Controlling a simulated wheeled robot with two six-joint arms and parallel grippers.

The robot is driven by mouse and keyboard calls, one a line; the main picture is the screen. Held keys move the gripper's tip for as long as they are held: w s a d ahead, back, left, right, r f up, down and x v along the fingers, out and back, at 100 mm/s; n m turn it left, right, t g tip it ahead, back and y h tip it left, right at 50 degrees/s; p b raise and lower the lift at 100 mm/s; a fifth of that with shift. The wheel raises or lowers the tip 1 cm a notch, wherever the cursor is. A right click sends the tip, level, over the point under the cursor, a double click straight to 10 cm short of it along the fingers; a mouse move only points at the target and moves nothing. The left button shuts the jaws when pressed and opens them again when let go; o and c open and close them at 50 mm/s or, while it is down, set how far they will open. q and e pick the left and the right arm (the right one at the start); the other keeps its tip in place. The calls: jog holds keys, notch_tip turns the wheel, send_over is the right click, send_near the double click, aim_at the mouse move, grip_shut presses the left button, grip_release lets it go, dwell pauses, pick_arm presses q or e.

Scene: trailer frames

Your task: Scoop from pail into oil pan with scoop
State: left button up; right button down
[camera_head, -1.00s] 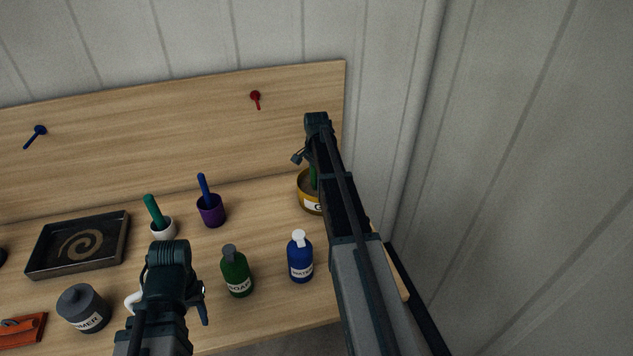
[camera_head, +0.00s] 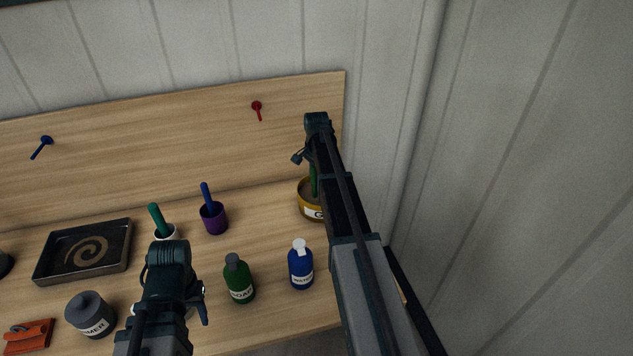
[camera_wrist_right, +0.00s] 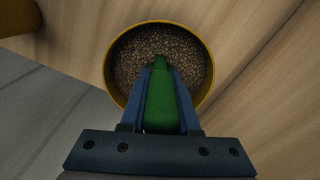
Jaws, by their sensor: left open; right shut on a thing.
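The yellow pail (camera_head: 309,209), with a white label, stands at the back right of the bench, partly hidden by my right arm. In the right wrist view the pail's rim (camera_wrist_right: 109,55) surrounds brown granules (camera_wrist_right: 190,55). My right gripper (camera_wrist_right: 161,85) is shut on the green scoop (camera_wrist_right: 162,103), whose far end reaches over the granules; whether it touches them I cannot tell. A dark square pan (camera_head: 52,277) with a spiral mark lies at the left, apparently the oil pan. My left gripper (camera_head: 168,260) is open over the front of the bench; its fingers are mostly hidden.
A purple cup (camera_head: 213,219) with a blue handle and a white cup (camera_head: 173,232) with a green handle stand between pan and pail. Green (camera_head: 239,280) and blue (camera_head: 300,267) bottles, a grey jar (camera_head: 88,315) and an orange pouch (camera_head: 30,337) are nearer. A back panel (camera_head: 180,135) has two hooks.

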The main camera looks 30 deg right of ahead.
aim_at(313, 171)
jog(key=shift+r+p, duration=3.45)
jog(key=shift+r, duration=0.2)
jog(key=shift+f, duration=0.2)
notch_tip(313, 171, down, 5)
jog(key=b, duration=0.5)
jog(key=shift+r, duration=0.15)
jog(key=shift+s+r, duration=0.15)
jog(key=shift+r, duration=0.05)
